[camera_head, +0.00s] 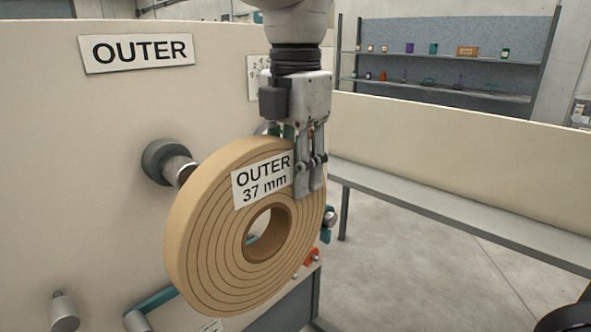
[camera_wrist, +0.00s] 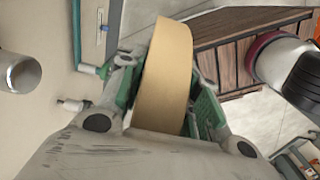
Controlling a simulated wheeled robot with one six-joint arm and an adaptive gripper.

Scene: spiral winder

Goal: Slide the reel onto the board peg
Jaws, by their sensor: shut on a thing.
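My gripper (camera_head: 309,188) points down and is shut on the upper right rim of a tan reel (camera_head: 205,255) labelled "OUTER 37 mm". The reel hangs roughly upright with its round hole toward the head camera. In the wrist view the reel (camera_wrist: 163,75) shows edge-on between the green-padded fingers. The board peg (camera_head: 176,168), a metal rod with a dark collar, stands out from the board (camera_head: 110,120) under the "OUTER" sign. Its tip is partly behind the reel's upper left edge, outside the hole. In the wrist view a metal peg (camera_wrist: 20,73) is left of the reel, apart from it.
More metal pegs (camera_head: 63,312) and a teal bar (camera_head: 155,298) are low on the board. An orange-red part (camera_head: 312,257) shows behind the reel at right. A low cream wall with a grey bench (camera_head: 450,207) runs along the right. The floor between is clear.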

